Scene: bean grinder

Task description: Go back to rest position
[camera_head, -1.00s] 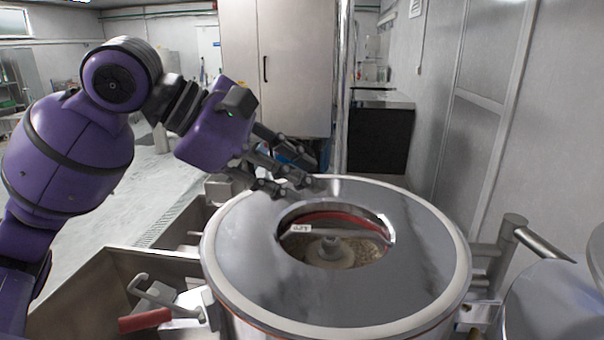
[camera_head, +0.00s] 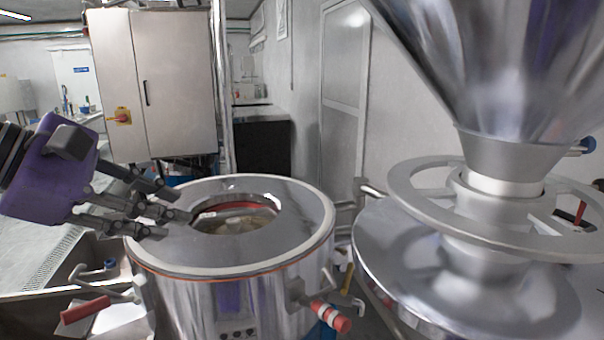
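My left gripper (camera_head: 175,211) comes in from the left on its purple arm. Its dark fingers are spread apart with nothing between them, by the left rim of the round steel grinder drum (camera_head: 285,245). The fingertips overlap the drum's top in the picture; I cannot tell whether they touch it. The drum's round opening (camera_head: 238,219) shows a red inner edge and pale contents. My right gripper is not in view.
A large steel hopper machine (camera_head: 480,235) with a ring fills the right side. A red-handled lever (camera_head: 85,310) is at lower left, and another red-tipped handle (camera_head: 330,316) projects from the drum's front. A steel cabinet (camera_head: 155,85) stands behind.

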